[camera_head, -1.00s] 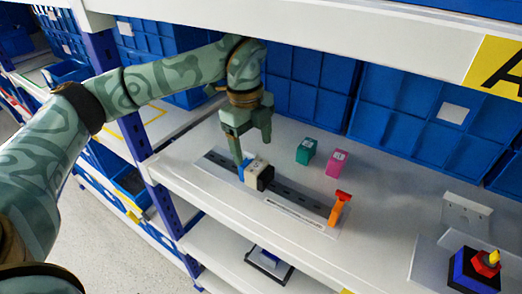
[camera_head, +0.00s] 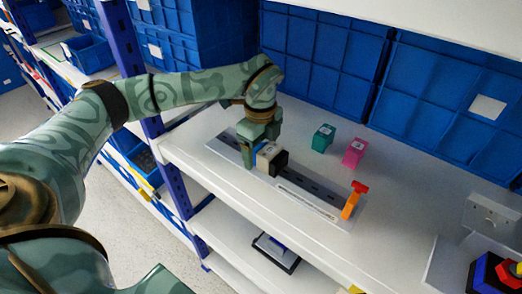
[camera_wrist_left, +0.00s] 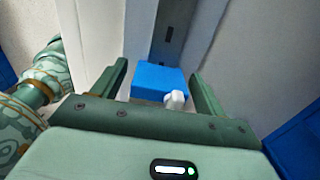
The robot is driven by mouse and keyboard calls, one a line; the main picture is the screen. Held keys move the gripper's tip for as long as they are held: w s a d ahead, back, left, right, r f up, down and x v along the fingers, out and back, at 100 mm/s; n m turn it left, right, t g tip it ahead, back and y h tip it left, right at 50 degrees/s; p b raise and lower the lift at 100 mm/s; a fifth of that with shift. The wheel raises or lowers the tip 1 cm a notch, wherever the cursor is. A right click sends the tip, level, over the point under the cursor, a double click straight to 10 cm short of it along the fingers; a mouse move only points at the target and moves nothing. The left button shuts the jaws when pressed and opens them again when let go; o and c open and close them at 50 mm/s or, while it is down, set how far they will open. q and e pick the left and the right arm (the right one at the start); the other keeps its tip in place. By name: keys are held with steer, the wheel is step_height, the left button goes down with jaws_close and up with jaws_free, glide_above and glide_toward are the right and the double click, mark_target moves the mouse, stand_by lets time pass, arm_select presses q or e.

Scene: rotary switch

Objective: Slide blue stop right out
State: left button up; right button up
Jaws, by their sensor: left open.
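The blue stop (camera_wrist_left: 158,80) sits on the dark slotted rail in the wrist view, with a small white knob (camera_wrist_left: 175,99) at its near side. In the head view only a thin blue part of the stop (camera_head: 257,161) shows beside a cream and black block (camera_head: 270,158). My left gripper (camera_head: 260,147) is open and low over the rail at the stop. In the wrist view its fingers (camera_wrist_left: 160,77) stand on either side of the stop, with gaps visible. My right gripper is not in view.
The grey rail plate (camera_head: 318,191) runs right to an orange post with a red top (camera_head: 352,201). A green block (camera_head: 323,138) and a pink block (camera_head: 354,152) stand behind it. Blue bins (camera_head: 330,60) line the back. A red and blue switch (camera_head: 490,272) is at lower right.

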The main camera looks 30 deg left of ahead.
mark_target(222, 135)
arm_select(q)
steer(key=shift+f, duration=0.1)
steer(key=c, duration=1.4)
steer(key=a+p, duration=0.1)
steer(key=a, duration=0.3)
steer(key=a+p, duration=0.1)
steer(key=a, duration=0.3)
steer(key=w+a+p, duration=0.1)
steer(key=a, duration=0.3)
steer(key=shift+a, duration=0.65)
steer(key=o, duration=1.4)
steer(key=shift+a, duration=0.15)
step_height(222, 135, up, 12)
steer(key=p, duration=0.2)
